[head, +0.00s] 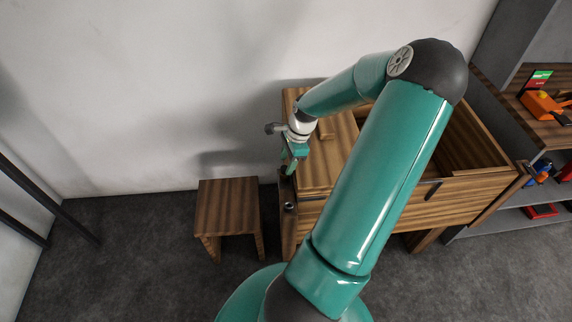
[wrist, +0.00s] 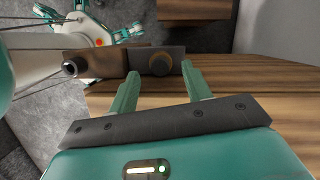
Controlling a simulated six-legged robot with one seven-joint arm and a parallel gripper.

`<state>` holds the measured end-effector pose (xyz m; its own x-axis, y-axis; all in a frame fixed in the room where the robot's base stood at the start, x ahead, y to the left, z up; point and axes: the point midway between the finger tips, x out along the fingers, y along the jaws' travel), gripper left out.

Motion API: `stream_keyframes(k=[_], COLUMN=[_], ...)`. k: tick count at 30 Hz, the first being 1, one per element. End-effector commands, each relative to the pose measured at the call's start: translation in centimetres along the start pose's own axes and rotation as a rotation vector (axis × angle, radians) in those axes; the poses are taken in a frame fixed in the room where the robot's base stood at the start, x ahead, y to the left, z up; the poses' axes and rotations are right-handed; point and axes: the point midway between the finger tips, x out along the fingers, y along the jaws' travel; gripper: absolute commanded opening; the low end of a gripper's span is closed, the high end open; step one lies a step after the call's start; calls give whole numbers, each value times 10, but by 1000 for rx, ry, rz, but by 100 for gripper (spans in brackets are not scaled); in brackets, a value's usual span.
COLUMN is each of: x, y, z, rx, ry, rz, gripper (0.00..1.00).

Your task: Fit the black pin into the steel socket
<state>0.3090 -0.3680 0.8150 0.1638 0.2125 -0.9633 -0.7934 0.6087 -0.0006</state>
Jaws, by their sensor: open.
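My gripper (wrist: 160,69) is open, its two teal fingers pointing at the workbench's end. A dark round piece that looks like the black pin (wrist: 160,62) shows between the fingertips, standing on a dark plate; I cannot tell whether the fingers touch it. The steel socket (wrist: 70,68), a short tube with a dark opening, is left of the fingers in the wrist view. In the head view the socket (head: 289,207) is a small ring at the bench's near left corner. My gripper (head: 290,168) is just above it there, and hides the pin.
The wooden bench (head: 318,178) has an open compartment (head: 465,145) on its right. A low wooden stool (head: 228,195) stands left of the bench. A grey shelf (head: 500,218) with coloured items is at the far right. The dark floor at left is clear.

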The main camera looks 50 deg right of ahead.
Motion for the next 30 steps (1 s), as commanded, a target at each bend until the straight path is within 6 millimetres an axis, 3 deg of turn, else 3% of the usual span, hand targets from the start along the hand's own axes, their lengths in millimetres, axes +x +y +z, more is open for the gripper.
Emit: stream_keyframes(k=[6,15,22,30], x=[21,23,23,17], y=[0,0,0,0], z=[0,0,0,1], rx=[0,0,0,0], ry=[0,1,1,2], rz=[1,0,0,0], gripper=[49,49,4,0])
